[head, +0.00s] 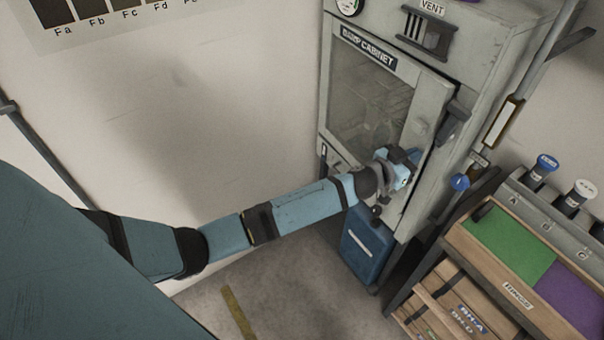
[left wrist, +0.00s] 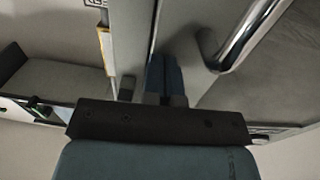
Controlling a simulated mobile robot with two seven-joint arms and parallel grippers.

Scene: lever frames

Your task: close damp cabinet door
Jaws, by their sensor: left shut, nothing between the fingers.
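The damp cabinet (head: 480,75) is a grey metal box at the upper right of the head view. Its door (head: 425,125) has a glass window and a name label along its top. The door's right edge seems to stand slightly off the cabinet body; the exact gap is hard to tell. My left gripper (head: 402,172) is at the door's lower right part, near that edge. In the left wrist view its blue fingers (left wrist: 165,75) are together and empty, close to the door edge, with a chrome bar handle (left wrist: 245,40) to their right. Contact is unclear. My right gripper is out of view.
A blue bin (head: 366,245) stands on the floor below the cabinet. A wooden bench with a green panel (head: 508,242) and blue and white knobs (head: 543,168) stands at the right.

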